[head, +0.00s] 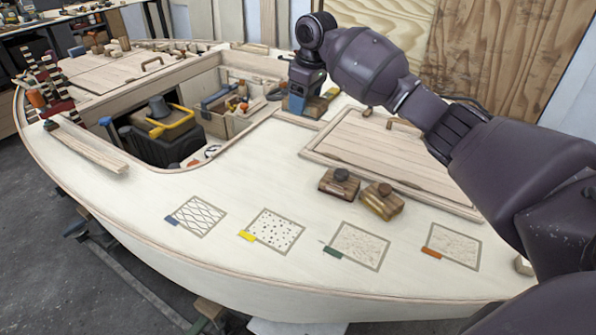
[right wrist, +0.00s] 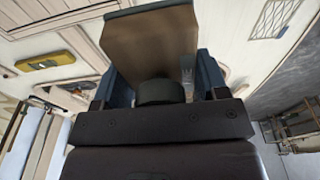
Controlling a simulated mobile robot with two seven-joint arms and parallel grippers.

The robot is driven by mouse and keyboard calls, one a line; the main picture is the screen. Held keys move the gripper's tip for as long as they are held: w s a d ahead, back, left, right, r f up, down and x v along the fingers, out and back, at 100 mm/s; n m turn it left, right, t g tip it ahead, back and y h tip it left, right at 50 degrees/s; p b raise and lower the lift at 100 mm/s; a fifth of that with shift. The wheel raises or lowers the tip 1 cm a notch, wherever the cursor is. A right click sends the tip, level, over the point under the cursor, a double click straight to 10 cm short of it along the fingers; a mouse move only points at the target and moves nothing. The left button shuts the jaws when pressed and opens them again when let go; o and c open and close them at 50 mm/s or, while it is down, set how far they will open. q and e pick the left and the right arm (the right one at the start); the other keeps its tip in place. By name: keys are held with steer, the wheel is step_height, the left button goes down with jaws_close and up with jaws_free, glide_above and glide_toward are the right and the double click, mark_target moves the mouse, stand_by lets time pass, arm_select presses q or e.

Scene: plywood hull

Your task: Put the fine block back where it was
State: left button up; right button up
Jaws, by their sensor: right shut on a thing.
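My right gripper (head: 297,98) reaches over the boat's deck beside the open cockpit, its jaws low near the inner edge. In the right wrist view my right gripper (right wrist: 160,90) is shut on a brown block (right wrist: 150,45) with a dark round knob and a grey-blue edge. Its working face is hidden, so I cannot tell its grade. Four marked patches lie in front: blue-tagged (head: 199,216), yellow-tagged (head: 272,231), green-tagged (head: 357,245) and orange-tagged (head: 452,246). My left gripper is not in view.
The cockpit holds a dark bin (head: 165,145) with a yellow tool and a wooden tray (head: 235,112) of tools. A raised hatch (head: 400,160) lies right of the gripper. Wood strips (head: 85,145) lie at the left.

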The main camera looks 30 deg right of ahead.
steer(key=b, duration=0.3)
glide_above(303, 172)
step_height(303, 172, down, 13)
steer(key=shift+s+d+f, duration=0.1)
steer(key=shift+d+f, duration=0.05)
steer(key=shift+f, duration=0.65)
step_height(303, 172, down, 6)
steer(key=shift+r+b, duration=0.2)
steer(key=shift+b, duration=0.45)
steer(key=shift+r, duration=0.2)
steer(key=shift+f, duration=0.1)
steer(key=o, duration=1.2)
steer(key=shift+f, duration=0.1)
